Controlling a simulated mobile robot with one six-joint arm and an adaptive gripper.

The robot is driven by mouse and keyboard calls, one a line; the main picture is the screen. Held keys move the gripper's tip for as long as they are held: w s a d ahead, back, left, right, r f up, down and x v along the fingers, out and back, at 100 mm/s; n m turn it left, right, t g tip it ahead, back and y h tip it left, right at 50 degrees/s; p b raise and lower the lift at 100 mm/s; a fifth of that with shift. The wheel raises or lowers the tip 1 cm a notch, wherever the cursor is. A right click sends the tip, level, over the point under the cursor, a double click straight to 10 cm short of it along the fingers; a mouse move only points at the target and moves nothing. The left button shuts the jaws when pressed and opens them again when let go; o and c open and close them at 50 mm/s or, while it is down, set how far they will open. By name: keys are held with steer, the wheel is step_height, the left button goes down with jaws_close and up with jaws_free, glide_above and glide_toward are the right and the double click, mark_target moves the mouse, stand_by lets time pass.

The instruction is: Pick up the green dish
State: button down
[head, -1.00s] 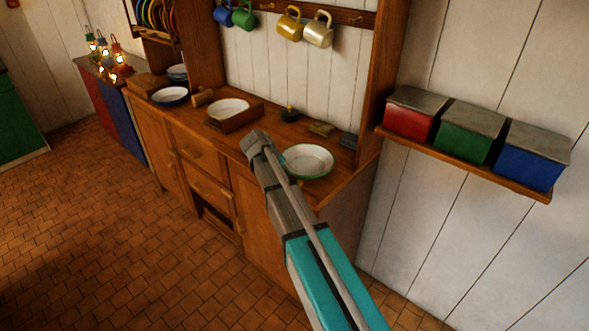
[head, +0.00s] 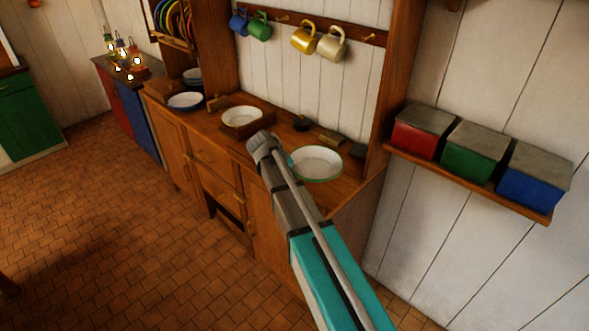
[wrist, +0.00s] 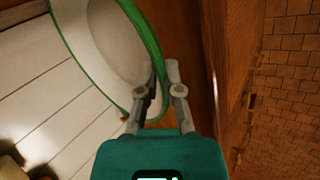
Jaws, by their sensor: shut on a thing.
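The green dish (head: 317,163), white inside with a green rim, is at the right end of the wooden dresser top in the head view. In the wrist view the dish (wrist: 115,45) fills the upper left, its rim running down to my fingers. My gripper (wrist: 161,78) is shut on that rim, one finger over the inside and one outside. In the head view my arm covers most of the gripper, at the dish's left edge. The dish looks slightly above the dresser top, but the gap is hard to judge.
A white bowl in a wooden tray (head: 227,127) and a blue-rimmed dish (head: 185,101) stand left on the dresser. Small dark items (head: 330,138) lie behind the green dish. Mugs (head: 303,38) hang above. A shelf with lidded boxes (head: 472,149) is at right.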

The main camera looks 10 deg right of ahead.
steer(key=s+a+r+p, duration=0.4)
steer(key=s+a+r, duration=0.1)
steer(key=s, duration=0.4)
steer(key=shift+r+p, duration=0.35)
steer(key=shift+p, duration=0.05)
stand_by(0.4)
